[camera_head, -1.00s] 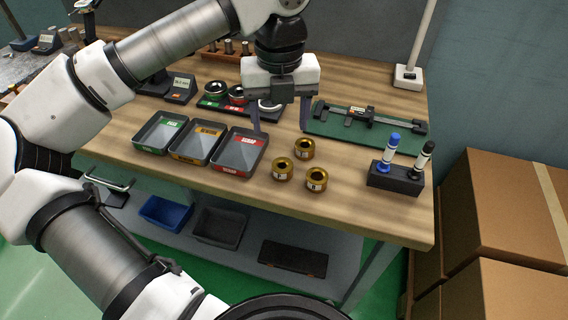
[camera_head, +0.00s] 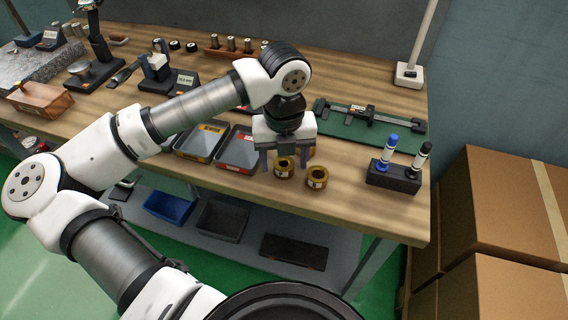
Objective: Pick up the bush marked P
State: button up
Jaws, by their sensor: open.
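Three brass bushes stand on the wooden bench near its front edge. The left bush (camera_head: 284,168) and the right bush (camera_head: 317,177) show clearly. The third bush (camera_head: 310,152), behind them, is mostly hidden by my gripper. Their letters are too small to read, so I cannot tell which is marked P. My gripper (camera_head: 284,161) is open, pointing down, with nothing held. In the picture its fingers lie to either side of the left bush. I cannot tell whether they touch it or how high they are above the bench.
The red-labelled tray (camera_head: 238,154) and yellow-labelled tray (camera_head: 201,140) stand left of the bushes. A marker holder (camera_head: 394,177) with two markers is to the right. A caliper lies on a green mat (camera_head: 345,128) behind. Cardboard boxes (camera_head: 505,205) stand beside the bench.

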jog(key=c, duration=1.2)
jog(key=shift+c, duration=0.4)
jog(key=shift+r, duration=0.15)
